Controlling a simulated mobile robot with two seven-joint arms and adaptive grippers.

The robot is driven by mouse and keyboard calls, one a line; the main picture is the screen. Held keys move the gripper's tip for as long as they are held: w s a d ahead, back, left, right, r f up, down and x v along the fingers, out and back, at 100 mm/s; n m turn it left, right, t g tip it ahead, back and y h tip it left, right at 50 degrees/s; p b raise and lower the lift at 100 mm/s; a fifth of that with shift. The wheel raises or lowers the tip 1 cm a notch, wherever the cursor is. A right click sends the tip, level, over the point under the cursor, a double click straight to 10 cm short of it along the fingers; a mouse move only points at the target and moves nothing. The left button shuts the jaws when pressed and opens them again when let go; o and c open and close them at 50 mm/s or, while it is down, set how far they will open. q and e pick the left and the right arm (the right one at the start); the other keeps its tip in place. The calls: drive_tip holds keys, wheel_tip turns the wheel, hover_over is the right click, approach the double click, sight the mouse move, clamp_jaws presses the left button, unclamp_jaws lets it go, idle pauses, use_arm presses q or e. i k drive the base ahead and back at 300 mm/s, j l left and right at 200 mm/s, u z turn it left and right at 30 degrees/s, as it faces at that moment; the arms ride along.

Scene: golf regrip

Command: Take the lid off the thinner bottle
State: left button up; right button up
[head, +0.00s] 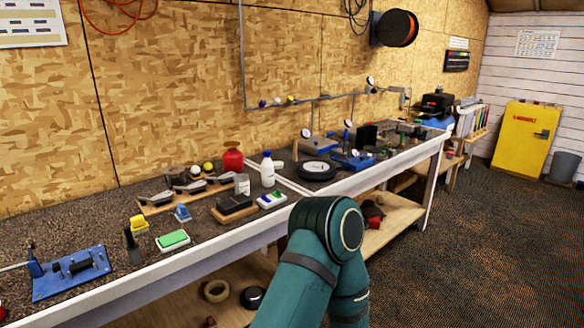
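No label can be read from here. A teal link of my own arm rises from the bottom of the view, in front of the bench and to the right of the bottle. Neither of my grippers shows.
The long bench (80,212) carries a red container (233,160) behind the bottle, golf club heads (190,185), a green-topped box (173,240), a blue fixture (72,272) and a round black dish (316,170). A yellow cabinet (526,140) stands at the far right, with open floor before it.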

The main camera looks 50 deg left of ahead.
sight(268, 178)
drive_tip(key=i+u, duration=0.35)
drive_tip(key=i+l+u, duration=0.2)
drive_tip(key=u, duration=0.2)
drive_tip(key=i+l+u, duration=0.5)
drive_tip(key=u, duration=0.2)
drive_tip(key=i+l+u, duration=0.15)
drive_tip(key=u, duration=0.25)
drive_tip(key=i+l+u, duration=0.1)
drive_tip(key=l+u, duration=0.25)
drive_tip(key=j, duration=0.1)
